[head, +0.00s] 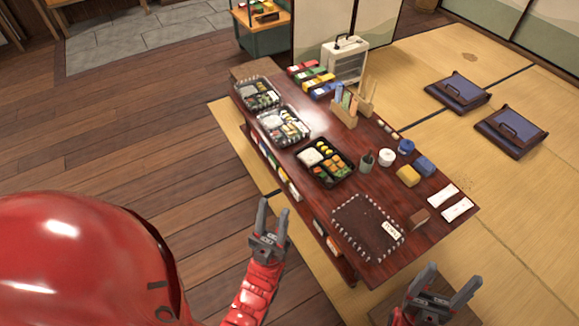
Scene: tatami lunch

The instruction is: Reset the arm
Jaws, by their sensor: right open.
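My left gripper (272,217) is on a red arm at the lower middle, just off the near long side of the low wooden table (305,178). Its two fingers point up and stand apart, with nothing between them. My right gripper (450,283) is at the lower right, off the table's near right end. Its fingers are spread wide and empty. Neither gripper appears to touch anything.
Several black bento boxes (326,163) with food stand along the table. A dark mat with a pale patterned edge (345,210) lies nearer. Cups, colored blocks and a wooden holder (344,117) line the far side. Two floor cushions (511,131) lie on tatami. Wooden floor at left is clear.

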